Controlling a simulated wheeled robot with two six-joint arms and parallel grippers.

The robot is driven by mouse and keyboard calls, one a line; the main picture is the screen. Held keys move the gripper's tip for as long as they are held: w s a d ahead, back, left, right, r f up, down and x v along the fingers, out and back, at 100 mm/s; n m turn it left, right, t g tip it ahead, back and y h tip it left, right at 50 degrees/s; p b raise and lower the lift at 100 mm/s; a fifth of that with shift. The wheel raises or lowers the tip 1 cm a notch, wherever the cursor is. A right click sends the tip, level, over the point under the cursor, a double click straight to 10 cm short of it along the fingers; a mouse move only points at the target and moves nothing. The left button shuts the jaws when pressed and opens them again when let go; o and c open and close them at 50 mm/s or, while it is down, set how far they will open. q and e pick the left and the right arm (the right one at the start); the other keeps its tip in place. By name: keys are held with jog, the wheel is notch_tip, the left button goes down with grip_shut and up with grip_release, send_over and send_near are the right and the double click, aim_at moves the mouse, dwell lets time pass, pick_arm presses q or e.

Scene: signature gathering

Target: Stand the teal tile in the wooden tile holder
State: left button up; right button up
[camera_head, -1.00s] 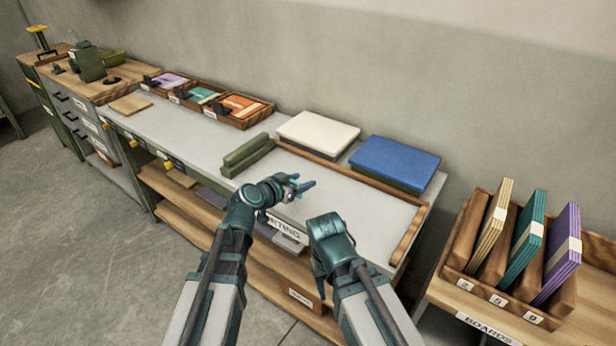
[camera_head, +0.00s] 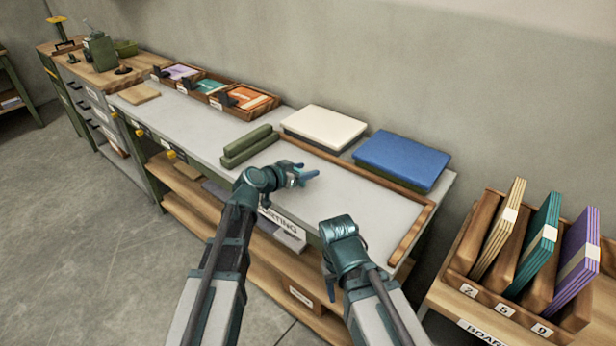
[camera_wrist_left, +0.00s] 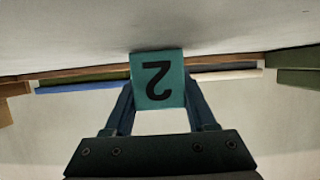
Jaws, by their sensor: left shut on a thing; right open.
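My left gripper (camera_head: 306,175) is shut on the teal tile and holds it above the grey sorting table (camera_head: 345,200), near its front edge. In the head view the tile is hard to tell from the blue-green fingers. My right gripper (camera_head: 328,274) is open and hangs low in front of the table; its fingertips are mostly hidden. I cannot say for sure which wooden piece is the tile holder; a wooden rail (camera_head: 412,232) edges the table's right end.
Green blocks (camera_head: 250,146), a white pad (camera_head: 324,126) and a blue pad (camera_head: 402,158) lie on the table. Wooden trays (camera_head: 238,104) hold coloured cards at the back left. A wooden rack (camera_head: 466,280) with upright boards stands at right. The table's middle is clear.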

pick_arm(q)
jog(key=shift+a, duration=0.1)
jog(key=shift+f, duration=0.15)
jog(key=o, duration=1.3)
jog(key=shift+o, duration=0.2)
